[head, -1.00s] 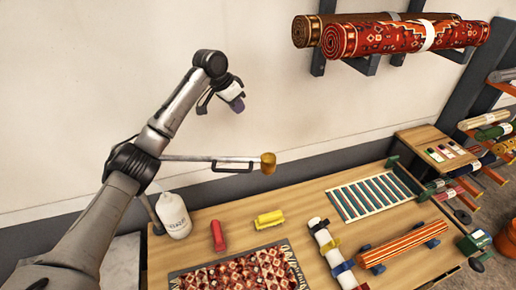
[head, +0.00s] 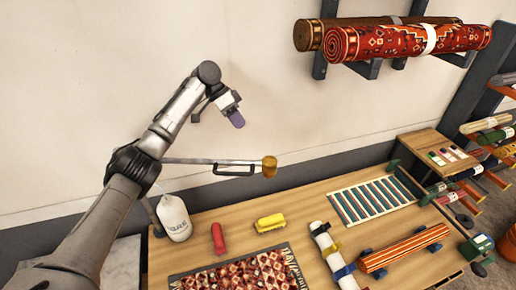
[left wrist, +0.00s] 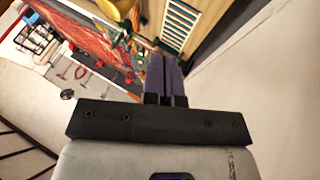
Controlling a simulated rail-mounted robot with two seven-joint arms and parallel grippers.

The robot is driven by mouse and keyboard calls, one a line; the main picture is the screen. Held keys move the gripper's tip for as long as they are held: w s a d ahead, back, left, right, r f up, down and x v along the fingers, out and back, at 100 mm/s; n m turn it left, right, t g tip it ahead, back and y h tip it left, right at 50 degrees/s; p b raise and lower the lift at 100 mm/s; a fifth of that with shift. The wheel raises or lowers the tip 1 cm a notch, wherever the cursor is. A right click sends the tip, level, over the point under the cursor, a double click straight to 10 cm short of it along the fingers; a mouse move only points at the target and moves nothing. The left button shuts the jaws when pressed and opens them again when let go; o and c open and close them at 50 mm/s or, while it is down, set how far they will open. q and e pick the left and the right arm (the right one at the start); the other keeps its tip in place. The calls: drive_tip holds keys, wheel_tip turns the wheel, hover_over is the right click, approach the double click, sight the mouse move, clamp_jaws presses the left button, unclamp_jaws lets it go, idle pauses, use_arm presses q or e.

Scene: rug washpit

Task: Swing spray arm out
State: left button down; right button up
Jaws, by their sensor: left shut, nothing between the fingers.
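The spray arm (head: 190,161) is a thin grey bar reaching right from behind my left arm, above the table. It has a brass-coloured nozzle head (head: 269,166) at its free end and a dark handle (head: 235,174) under the bar near that end. Its other end is hidden behind my arm. My left gripper (head: 237,121) has purple fingers and appears above the handle in the head view, apart from it. Its fingers (left wrist: 165,77) are shut and empty in the left wrist view. My right gripper is not in view.
The wooden table (head: 210,260) holds a white jug (head: 174,219), a red bottle (head: 218,238), a yellow brush (head: 269,222), a patterned rug (head: 240,274) and a slatted rack (head: 372,199). Rolled rugs (head: 410,41) rest on wall brackets at the upper right.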

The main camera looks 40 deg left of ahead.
use_arm(q)
drive_tip(key=d+f+p, duration=0.4)
drive_tip(key=d+f, duration=0.4)
drive_tip(key=d, duration=0.1)
drive_tip(key=shift+w+d, duration=0.15)
drive_tip(key=shift+d, duration=0.05)
drive_tip(key=shift+d, duration=0.1)
idle(0.4)
